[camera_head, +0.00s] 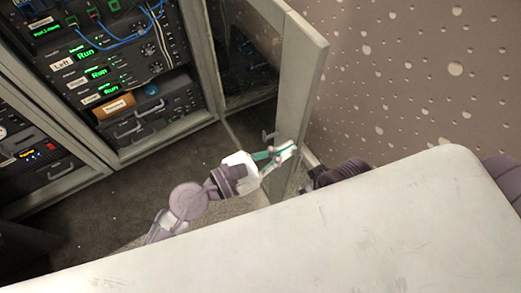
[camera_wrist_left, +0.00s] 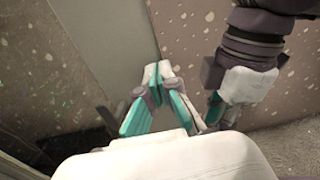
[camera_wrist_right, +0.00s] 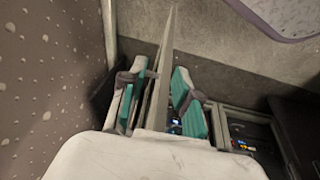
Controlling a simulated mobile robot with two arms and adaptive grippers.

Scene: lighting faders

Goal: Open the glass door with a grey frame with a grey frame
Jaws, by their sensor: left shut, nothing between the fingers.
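The glass door with a grey frame (camera_head: 296,80) stands swung out from the rack cabinet at the upper middle of the head view. A small handle (camera_head: 267,136) shows low on its frame. My left gripper (camera_head: 284,152) is shut and empty in front of the door's frame; its tips meet in the left wrist view (camera_wrist_left: 165,75). Whether it touches the door is unclear. My right gripper (camera_wrist_right: 158,95) is open in the right wrist view, with its fingers on either side of the door's edge (camera_wrist_right: 160,60). In the head view the right gripper is hidden behind the door.
Rack cabinets (camera_head: 120,75) with lit units and blue cables stand at the left. A speckled wall (camera_head: 420,75) is close on the door's right side. Dark floor (camera_head: 120,190) lies open before the racks. A pale, worn surface (camera_head: 330,240) fills the foreground.

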